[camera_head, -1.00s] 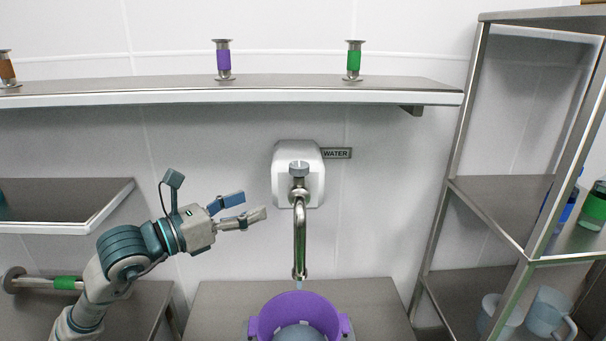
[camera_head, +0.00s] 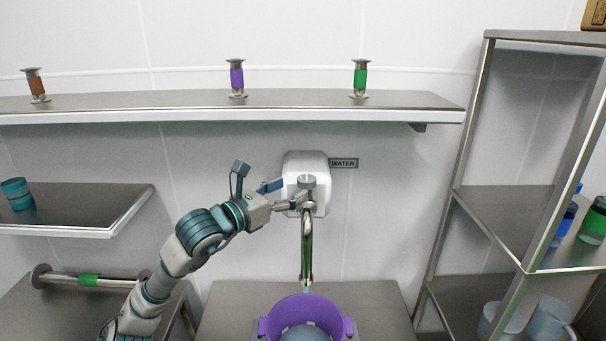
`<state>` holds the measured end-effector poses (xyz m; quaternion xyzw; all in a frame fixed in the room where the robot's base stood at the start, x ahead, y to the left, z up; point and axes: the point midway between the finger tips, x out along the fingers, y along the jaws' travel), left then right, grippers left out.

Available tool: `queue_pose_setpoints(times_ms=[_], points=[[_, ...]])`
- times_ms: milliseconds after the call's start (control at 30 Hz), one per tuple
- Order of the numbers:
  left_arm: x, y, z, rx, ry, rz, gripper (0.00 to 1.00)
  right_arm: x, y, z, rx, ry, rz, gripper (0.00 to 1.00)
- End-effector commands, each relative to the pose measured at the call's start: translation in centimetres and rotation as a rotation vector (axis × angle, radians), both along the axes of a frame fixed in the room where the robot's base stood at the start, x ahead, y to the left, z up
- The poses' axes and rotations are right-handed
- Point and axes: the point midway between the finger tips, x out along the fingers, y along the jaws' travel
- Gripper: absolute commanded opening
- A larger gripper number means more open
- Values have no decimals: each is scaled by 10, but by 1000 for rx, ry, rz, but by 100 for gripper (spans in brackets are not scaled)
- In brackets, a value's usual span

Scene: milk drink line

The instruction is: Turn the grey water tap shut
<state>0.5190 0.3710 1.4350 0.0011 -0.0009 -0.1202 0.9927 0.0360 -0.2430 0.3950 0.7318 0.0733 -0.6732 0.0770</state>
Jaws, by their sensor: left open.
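The water tap (camera_head: 307,245) is a shiny metal spout on a white wall housing (camera_head: 320,166), beside a sign reading WATER (camera_head: 343,163). Its grey round knob (camera_head: 306,181) sits on top of the spout. My left gripper (camera_head: 283,194) is open, with its fingertips at the left side of the knob; I cannot tell whether they touch it. A thin stream of water seems to fall from the spout into a purple pot (camera_head: 304,312) below, which holds something grey-blue. My right gripper is not in view.
A steel wall shelf (camera_head: 200,113) above carries brown, purple and green banded metal pieces. A steel rack (camera_head: 458,200) with bottles and mugs stands at the right. A smaller shelf (camera_head: 100,231) with a teal cup is at the left. Wall space right of the tap is clear.

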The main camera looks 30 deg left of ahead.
Motion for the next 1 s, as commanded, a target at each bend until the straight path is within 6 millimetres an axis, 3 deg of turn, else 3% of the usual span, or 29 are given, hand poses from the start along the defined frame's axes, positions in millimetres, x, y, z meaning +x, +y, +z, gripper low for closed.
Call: queue_pose_setpoints(times_ms=[33,300,733,767,1000], points=[[10,-2,3,-3,2,-3,71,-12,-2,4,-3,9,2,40],[55,2,-3,-14,3,0,71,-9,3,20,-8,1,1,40],[66,-9,-3,-4,4,2,71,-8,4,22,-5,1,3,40],[66,-10,-3,-3,4,1,67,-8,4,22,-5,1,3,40],[65,-7,-3,-7,2,-1,10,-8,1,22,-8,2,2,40]])
